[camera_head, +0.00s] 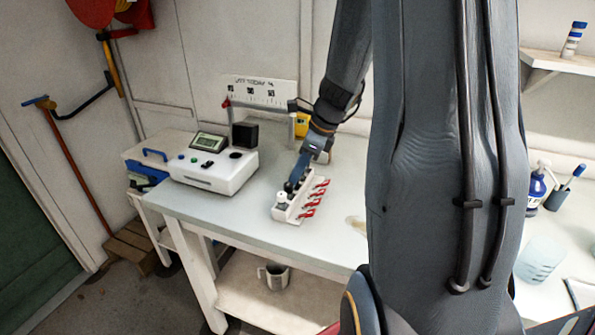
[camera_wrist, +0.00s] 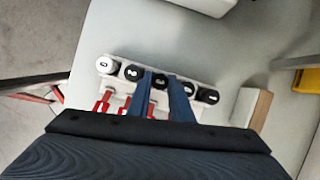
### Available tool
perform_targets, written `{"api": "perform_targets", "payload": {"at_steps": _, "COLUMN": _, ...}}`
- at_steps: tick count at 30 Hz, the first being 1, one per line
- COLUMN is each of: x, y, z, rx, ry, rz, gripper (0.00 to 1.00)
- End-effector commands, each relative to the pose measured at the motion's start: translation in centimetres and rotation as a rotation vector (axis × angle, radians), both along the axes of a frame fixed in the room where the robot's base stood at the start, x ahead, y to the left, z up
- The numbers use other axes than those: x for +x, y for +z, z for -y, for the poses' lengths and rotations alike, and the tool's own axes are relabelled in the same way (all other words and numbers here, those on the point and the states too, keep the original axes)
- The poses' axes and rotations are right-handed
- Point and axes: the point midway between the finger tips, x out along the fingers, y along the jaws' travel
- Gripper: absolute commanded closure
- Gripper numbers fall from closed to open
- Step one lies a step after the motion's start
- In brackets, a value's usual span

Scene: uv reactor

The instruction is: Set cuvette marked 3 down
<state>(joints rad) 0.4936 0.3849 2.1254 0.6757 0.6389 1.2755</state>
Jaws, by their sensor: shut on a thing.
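A white rack (camera_head: 288,213) stands on the table, with a row of capped cuvettes and red clips along one side. It also shows in the wrist view (camera_wrist: 118,88). My gripper (camera_head: 295,178) is over the row; its two blue fingers (camera_wrist: 160,84) are shut on a black-capped cuvette (camera_wrist: 159,80) in the middle of the row. I cannot read its mark clearly. Its lower part is hidden, so I cannot tell whether it is fully seated. A white-capped cuvette (camera_wrist: 107,65) and another black-capped one (camera_wrist: 133,72) stand to the left, and further black caps (camera_wrist: 209,96) to the right.
A white instrument (camera_head: 213,172) with a small screen and a round dark opening stands left of the rack. A black box (camera_head: 245,135) is behind it. A wood-and-white block (camera_wrist: 250,108) lies right of the rack. Bare table (camera_head: 240,215) lies between instrument and rack.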

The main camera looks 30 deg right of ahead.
Motion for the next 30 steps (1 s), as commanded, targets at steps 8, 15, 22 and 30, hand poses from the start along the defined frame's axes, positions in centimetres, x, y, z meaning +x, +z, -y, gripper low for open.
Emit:
{"api": "perform_targets", "payload": {"at_steps": 8, "x": 0.0, "y": 0.0, "z": 0.0, "rx": 0.0, "ry": 0.0, "rz": 0.0, "gripper": 0.73}}
{"api": "perform_targets", "payload": {"at_steps": 15, "x": -0.1, "y": 1.1, "z": 0.3, "rx": -0.003, "ry": -0.002, "rz": 0.003, "gripper": 0.73}}
{"api": "perform_targets", "payload": {"at_steps": 22, "x": -1.2, "y": 5.1, "z": 1.6, "rx": -0.003, "ry": -0.001, "rz": 0.005, "gripper": 0.73}}
{"api": "perform_targets", "payload": {"at_steps": 30, "x": -2.6, "y": 9.6, "z": 2.9, "rx": -0.001, "ry": -0.001, "rz": 0.003, "gripper": 0.73}}
